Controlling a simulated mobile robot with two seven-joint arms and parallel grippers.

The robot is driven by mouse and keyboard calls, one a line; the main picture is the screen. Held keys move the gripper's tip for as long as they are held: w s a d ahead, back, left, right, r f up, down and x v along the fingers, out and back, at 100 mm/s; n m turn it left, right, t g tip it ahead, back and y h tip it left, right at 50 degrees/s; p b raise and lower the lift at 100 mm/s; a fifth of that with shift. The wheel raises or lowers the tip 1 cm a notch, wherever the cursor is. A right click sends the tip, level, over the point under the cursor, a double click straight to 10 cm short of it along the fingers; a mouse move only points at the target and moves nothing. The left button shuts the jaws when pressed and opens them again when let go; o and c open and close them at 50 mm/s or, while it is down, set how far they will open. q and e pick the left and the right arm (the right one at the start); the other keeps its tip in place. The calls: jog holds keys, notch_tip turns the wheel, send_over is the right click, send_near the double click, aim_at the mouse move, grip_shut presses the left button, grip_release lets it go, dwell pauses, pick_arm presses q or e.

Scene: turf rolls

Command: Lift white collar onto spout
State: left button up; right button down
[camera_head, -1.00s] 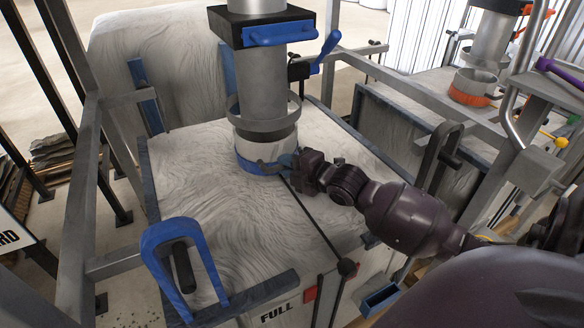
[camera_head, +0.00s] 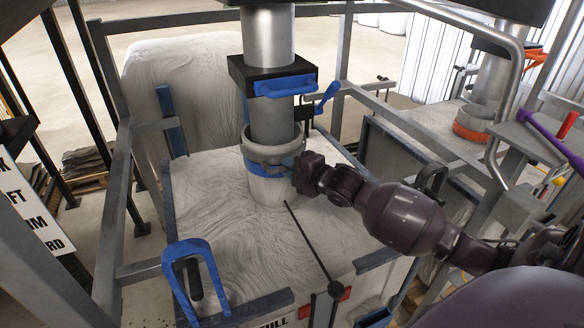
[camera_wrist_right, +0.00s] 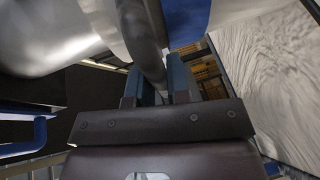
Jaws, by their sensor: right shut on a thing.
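The white collar (camera_head: 268,191) is a soft sleeve with a blue band (camera_head: 262,166), standing up from the white bag top. Its upper rim surrounds the lower end of the grey metal spout (camera_head: 272,120). My right gripper (camera_head: 299,172) is at the collar's right side, level with the band. The spout's lower edge is hidden inside the collar. My left gripper is not in view.
A black clamp block with a blue lever (camera_head: 325,97) sits on the spout above the collar. A blue loop handle (camera_head: 190,262) stands at front left. Grey frame posts (camera_head: 112,215) surround the bag. A second spout with an orange band (camera_head: 474,128) is at right.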

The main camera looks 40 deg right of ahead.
jog(key=shift+r, duration=0.35)
jog(key=c, duration=1.1)
grip_release()
jog(key=shift+f, duration=0.1)
jog(key=shift+s, duration=0.15)
jog(key=shift+s, duration=0.25)
jog(key=p+v, duration=0.1)
jog(key=v, duration=0.9)
jog(key=shift+p, duration=0.3)
